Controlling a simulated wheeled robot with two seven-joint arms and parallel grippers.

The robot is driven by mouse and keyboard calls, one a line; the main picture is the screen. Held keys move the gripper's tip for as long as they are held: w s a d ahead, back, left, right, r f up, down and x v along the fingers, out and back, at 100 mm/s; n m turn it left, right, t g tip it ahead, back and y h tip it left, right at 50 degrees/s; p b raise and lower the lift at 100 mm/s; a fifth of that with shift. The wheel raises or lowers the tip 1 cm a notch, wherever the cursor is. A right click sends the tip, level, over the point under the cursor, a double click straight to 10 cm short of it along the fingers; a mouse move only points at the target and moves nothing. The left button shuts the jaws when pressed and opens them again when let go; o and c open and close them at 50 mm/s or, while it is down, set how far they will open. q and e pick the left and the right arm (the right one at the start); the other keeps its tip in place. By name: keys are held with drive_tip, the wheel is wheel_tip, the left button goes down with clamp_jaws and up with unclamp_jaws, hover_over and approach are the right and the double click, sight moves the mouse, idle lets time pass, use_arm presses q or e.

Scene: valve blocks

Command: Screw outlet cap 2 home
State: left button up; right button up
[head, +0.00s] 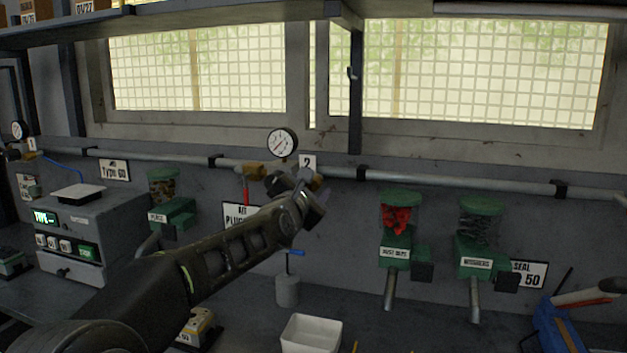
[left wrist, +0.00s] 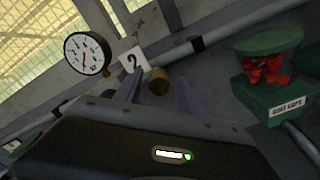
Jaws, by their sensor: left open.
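A brass outlet end (left wrist: 159,80) shows just below the label 2 (left wrist: 133,60) in the left wrist view. I cannot tell cap from fitting on it. My left gripper (left wrist: 160,97) is open, its two fingers on either side of the brass piece in the picture, with no visible contact. In the head view my left gripper (head: 308,188) is at the wall pipe under the label 2 (head: 308,162) and hides most of the outlet. The brass valve body (head: 253,169) with a red handle hangs just left of it. My right gripper is not in view.
A pressure gauge (head: 282,143) stands above the valve, close to my gripper. The pipe (head: 430,180) runs along the wall. Green dispensers of dust caps (head: 398,235) and another part (head: 480,240) hang at right. A white tray (head: 311,333) stands on the bench below.

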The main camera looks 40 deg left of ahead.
use_arm(q)
drive_tip(key=shift+w, duration=0.2)
drive_tip(key=shift+c, duration=0.3)
clamp_jaws()
